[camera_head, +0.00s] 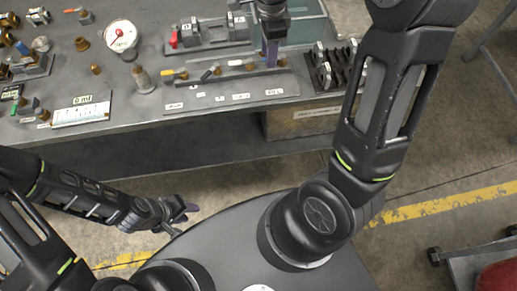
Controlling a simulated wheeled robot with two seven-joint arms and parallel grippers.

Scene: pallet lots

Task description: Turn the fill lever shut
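Small labels lie in front, too small to read, so I cannot tell which is the fill lever. My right gripper (271,48) points down at the right end of this row, by a blue-purple upright part. Its fingertips are not clear, so its grip is unclear. My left gripper (180,218) is low, in front of the bench, with fingers apart and empty.
A rack of dark parts (334,66) is to the right, a glass-like tank (306,24) behind. More fittings crowd the left end. The bench's front strip is mostly clear.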

